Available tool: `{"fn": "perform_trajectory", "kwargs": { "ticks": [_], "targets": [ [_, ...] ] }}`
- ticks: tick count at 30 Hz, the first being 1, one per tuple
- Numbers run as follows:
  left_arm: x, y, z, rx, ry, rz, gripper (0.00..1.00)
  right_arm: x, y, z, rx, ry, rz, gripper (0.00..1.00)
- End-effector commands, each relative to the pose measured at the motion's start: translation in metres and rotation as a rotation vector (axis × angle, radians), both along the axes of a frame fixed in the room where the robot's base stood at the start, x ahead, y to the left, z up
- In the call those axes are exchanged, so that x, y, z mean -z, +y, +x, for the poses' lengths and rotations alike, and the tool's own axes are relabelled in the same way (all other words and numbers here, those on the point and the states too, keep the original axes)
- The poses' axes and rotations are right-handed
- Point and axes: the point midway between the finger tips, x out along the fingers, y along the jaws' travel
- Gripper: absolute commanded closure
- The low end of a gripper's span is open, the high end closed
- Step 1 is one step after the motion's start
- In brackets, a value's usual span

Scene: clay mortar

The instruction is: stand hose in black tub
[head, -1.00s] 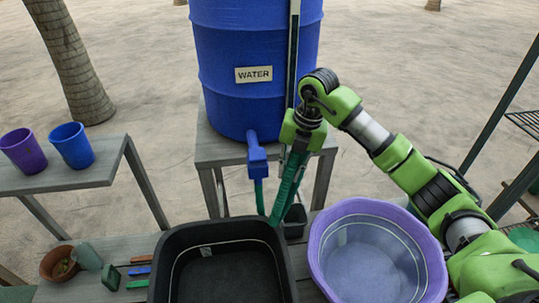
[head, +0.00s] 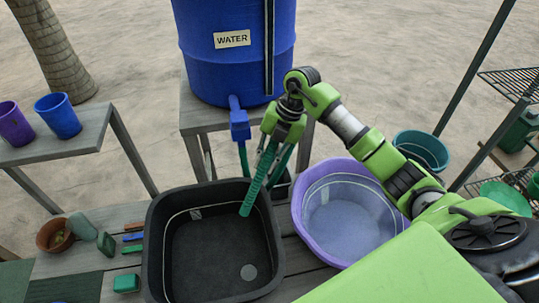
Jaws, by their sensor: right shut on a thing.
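The green hose (head: 257,184) hangs from my right gripper (head: 273,170), which is shut on it. Its lower end points down and to the left, over the right part of the black tub (head: 157,215); I cannot tell how far it reaches below the rim. Another stretch of the hose hangs from the blue tap (head: 239,124) and passes behind the tub's far rim. The tub sits on the slatted bench, empty but for a pale round spot on its floor. My left gripper is not in view.
A purple basin (head: 302,222) stands close to the tub's right. The blue water barrel (head: 232,70) stands behind on a grey table. A terracotta pot (head: 46,240), a green block (head: 126,283) and small coloured items lie left of the tub.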

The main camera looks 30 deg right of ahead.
Motion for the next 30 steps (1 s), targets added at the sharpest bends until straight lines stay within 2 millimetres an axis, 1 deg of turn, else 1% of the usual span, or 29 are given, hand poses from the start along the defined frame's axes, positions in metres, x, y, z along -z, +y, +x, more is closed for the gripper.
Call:
{"fn": "perform_trajectory", "kwargs": {
  "ticks": [1,5,15,19,30],
  "targets": [
    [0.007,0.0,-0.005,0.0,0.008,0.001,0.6,0.009,0.004,-0.001,-0.001,0.0,0.001,0.99],
    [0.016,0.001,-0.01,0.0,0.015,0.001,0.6,0.023,0.012,-0.003,-0.001,0.0,0.002,0.99],
    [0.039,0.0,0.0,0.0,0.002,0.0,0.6,0.058,0.031,-0.008,-0.001,0.0,0.003,0.99],
    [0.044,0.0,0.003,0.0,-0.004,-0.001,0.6,0.07,0.038,-0.01,-0.001,0.0,0.001,0.99],
    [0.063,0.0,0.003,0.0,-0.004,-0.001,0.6,0.107,0.058,-0.015,0.0,0.0,0.0,0.99]
  ]
}}
